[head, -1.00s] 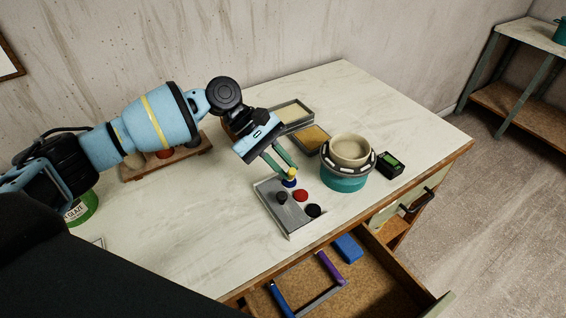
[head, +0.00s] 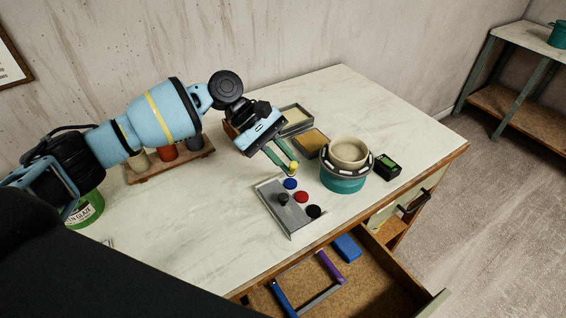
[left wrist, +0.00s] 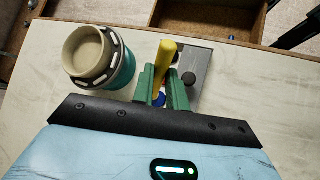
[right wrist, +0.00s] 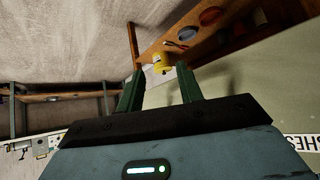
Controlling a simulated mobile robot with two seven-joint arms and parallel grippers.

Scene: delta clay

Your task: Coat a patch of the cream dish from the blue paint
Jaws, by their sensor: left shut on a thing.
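The cream dish (head: 348,152) sits upright on a teal turntable (head: 343,181). It also shows in the left wrist view (left wrist: 84,50), left of my left gripper. The blue paint (head: 290,183) is a round patch on a grey metal palette (head: 296,219); in the left wrist view it is partly hidden between the fingers (left wrist: 159,99). My left gripper (head: 290,165) is shut on a yellow-handled tool (left wrist: 166,55), held just above and behind the blue paint. The tool's working end is too small to judge for paint. My right gripper (right wrist: 160,88) is open and empty, away from the table.
Red paint (head: 302,197) and black paint (head: 313,211) are on the palette. Two shallow trays, one ochre (head: 310,141), stand behind. A small dark box (head: 387,166) is right of the turntable. An open drawer (head: 365,285) juts out in front.

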